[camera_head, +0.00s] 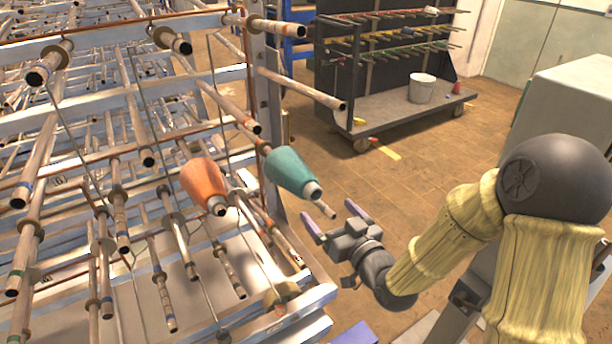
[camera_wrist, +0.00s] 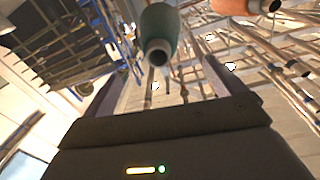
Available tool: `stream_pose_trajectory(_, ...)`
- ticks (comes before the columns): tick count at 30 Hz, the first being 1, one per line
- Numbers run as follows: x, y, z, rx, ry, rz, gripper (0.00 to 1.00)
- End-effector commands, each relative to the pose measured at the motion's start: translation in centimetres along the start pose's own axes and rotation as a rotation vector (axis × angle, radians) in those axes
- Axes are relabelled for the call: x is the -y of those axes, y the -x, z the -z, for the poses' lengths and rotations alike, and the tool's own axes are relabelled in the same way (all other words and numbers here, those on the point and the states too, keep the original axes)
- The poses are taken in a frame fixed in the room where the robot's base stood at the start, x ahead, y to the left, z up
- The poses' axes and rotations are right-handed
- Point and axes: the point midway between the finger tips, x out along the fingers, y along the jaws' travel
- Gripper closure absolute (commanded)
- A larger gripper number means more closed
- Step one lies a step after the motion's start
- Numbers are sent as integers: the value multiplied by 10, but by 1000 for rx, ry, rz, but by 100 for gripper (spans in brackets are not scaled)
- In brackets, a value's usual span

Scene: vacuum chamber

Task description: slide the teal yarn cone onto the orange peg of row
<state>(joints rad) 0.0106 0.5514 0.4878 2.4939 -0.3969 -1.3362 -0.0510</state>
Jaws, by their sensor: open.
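The teal yarn cone (camera_head: 290,171) is on the right side of the rack, its narrow end facing down and right. A peg end (camera_head: 327,210) shows just past that narrow end. I cannot tell for sure whether it runs through the cone. In the wrist view the teal cone (camera_wrist: 160,27) is at the top centre, its dark tube opening facing me. My gripper (camera_head: 335,219) is open and empty, below and right of the cone and apart from it. Its fingers (camera_wrist: 163,80) also show in the wrist view. I cannot pick out an orange peg.
An orange yarn cone (camera_head: 204,184) sits left of the teal one. Many bare pegs (camera_head: 321,93) of the metal rack (camera_head: 315,296) stick out close by. A dark cart (camera_head: 385,115) with a white bucket (camera_head: 422,88) stands behind. The floor between is mostly free.

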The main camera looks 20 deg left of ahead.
Motion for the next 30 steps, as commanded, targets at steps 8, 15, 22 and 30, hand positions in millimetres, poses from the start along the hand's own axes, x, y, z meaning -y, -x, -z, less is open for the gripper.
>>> stream_pose_trajectory(8,1,-46,3,-1,-1,1,5)
stream_pose_trajectory(15,1,-84,3,0,-1,1,5)
stream_pose_trajectory(22,0,-111,2,0,-1,0,5)
stream_pose_trajectory(30,0,-116,0,0,0,0,5)
